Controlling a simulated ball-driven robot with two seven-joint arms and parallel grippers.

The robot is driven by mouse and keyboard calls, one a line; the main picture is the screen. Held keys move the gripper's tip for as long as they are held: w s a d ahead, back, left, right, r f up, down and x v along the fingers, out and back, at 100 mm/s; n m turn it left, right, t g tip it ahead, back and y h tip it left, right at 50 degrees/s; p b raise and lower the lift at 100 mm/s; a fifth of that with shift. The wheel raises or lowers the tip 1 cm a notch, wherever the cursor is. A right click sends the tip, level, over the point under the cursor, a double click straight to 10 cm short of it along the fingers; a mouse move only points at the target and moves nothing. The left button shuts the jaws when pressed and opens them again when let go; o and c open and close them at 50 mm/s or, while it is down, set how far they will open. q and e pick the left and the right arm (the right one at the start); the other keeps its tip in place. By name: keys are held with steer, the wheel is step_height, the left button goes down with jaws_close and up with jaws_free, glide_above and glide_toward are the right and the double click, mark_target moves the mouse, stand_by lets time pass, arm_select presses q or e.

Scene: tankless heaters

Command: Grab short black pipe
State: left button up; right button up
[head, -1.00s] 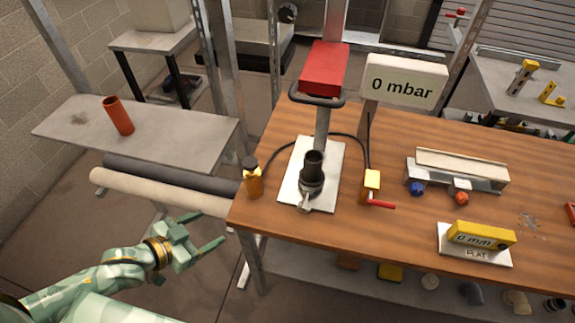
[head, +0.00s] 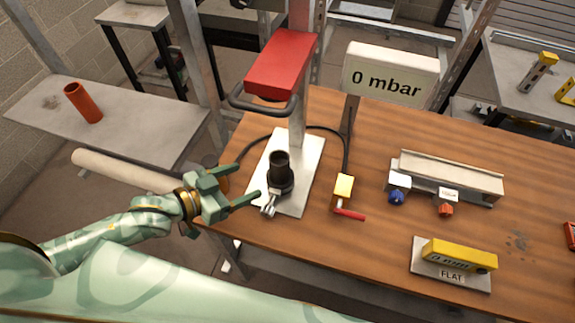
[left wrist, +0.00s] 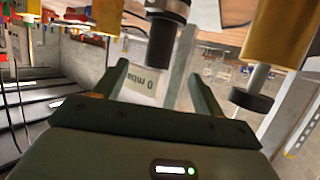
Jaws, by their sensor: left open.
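The short black pipe (head: 279,168) stands upright in a dark clamp fitting (head: 279,185) on a pale metal plate (head: 308,165) at the bench's left end. My left gripper (head: 243,184) is open and empty, just left of the pipe, with its fingers pointing toward it. In the left wrist view, which looks upside down, the pipe (left wrist: 161,45) hangs from above between the open fingers (left wrist: 160,82) in the picture. I cannot tell whether it lies between them in depth. My right gripper is not in view.
A red press head (head: 280,62) overhangs the plate. A yellow valve (head: 343,187) with a red lever is right of the plate. An orange pipe (head: 83,103) stands on the grey side table (head: 130,130).

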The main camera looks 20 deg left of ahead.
mark_target(271, 170)
arm_select(q)
steer(key=b+x, duration=0.1)
steer(key=x, duration=0.6)
steer(key=shift+w+d+f, duration=0.15)
steer(key=shift+w, duration=0.15)
steer(key=shift+w+d+f, duration=0.1)
steer(key=shift+w+d, duration=0.25)
steer(key=shift+w, duration=0.1)
steer(key=x, duration=0.2)
steer(key=b+x, duration=0.1)
steer(key=x, duration=0.2)
steer(key=shift+r, duration=0.25)
steer(key=shift+s+r, duration=0.1)
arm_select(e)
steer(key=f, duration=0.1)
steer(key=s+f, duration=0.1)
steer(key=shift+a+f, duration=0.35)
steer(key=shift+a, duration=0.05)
arm_select(q)
steer(key=c, duration=1.1)
